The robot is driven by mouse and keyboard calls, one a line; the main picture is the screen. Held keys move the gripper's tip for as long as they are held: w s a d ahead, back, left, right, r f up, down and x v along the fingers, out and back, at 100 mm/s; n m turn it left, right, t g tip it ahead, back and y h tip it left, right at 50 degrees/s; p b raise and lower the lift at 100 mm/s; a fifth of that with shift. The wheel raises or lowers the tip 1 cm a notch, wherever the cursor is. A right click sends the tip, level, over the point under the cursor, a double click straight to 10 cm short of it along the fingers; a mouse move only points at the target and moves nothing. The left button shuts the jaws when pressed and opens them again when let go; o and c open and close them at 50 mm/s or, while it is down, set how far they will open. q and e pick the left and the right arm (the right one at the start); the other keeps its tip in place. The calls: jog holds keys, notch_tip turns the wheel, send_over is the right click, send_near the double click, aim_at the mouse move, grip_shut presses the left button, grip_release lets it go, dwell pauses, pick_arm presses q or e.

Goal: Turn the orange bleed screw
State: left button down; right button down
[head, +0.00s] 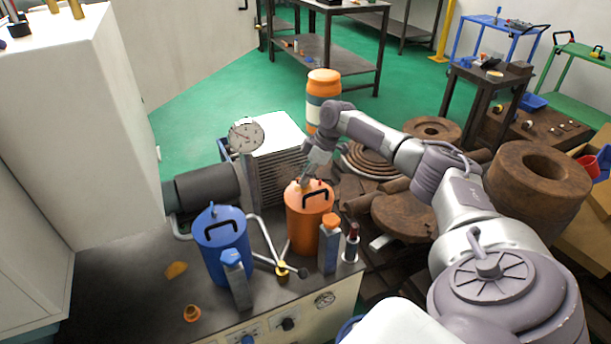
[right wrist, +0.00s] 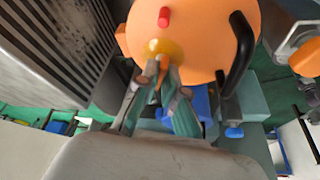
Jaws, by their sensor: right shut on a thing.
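The orange canister (head: 308,222) stands upright on the bench, with a black handle on its lid. In the right wrist view its orange lid (right wrist: 205,40) fills the top, with a red pin (right wrist: 163,17) and a yellow round boss (right wrist: 165,46). My right gripper (head: 305,184) reaches down to the lid from behind. In the right wrist view its fingertips (right wrist: 162,68) are closed on the small orange bleed screw (right wrist: 157,70) beside the boss. The fingers hide most of the screw. My left gripper is not in view.
A blue canister (head: 222,250) stands to the left, with a yellow-hubbed lever (head: 282,268) between the canisters. A finned grey block with a dial gauge (head: 246,135) is behind. Brown round metal parts (head: 540,172) crowd the right. The bench's front left is mostly clear.

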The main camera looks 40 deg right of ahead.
jog(key=shift+r+m+p, duration=0.2)
jog(key=shift+m+p, duration=0.2)
jog(key=shift+p, duration=0.5)
jog(key=m+h+p, duration=0.1)
jog(key=m+p, duration=0.2)
jog(key=p, duration=0.2)
jog(key=m+t+h+p, duration=0.1)
jog(key=m+p, duration=0.3)
jog(key=p, duration=0.1)
jog(key=m+h+p, duration=0.2)
jog(key=m+p, duration=0.2)
jog(key=p, duration=0.1)
jog(key=shift+a+r+p, duration=0.1)
jog(key=shift+a+p, duration=0.25)
jog(key=shift+a, duration=0.05)
jog(key=shift+f+m+h+p, duration=0.25)
jog(key=shift+m+h+p, duration=0.55)
jog(key=shift+m+p, duration=0.75)
jog(key=shift+m, duration=0.25)
jog(key=c, duration=1.3)
grip_release()
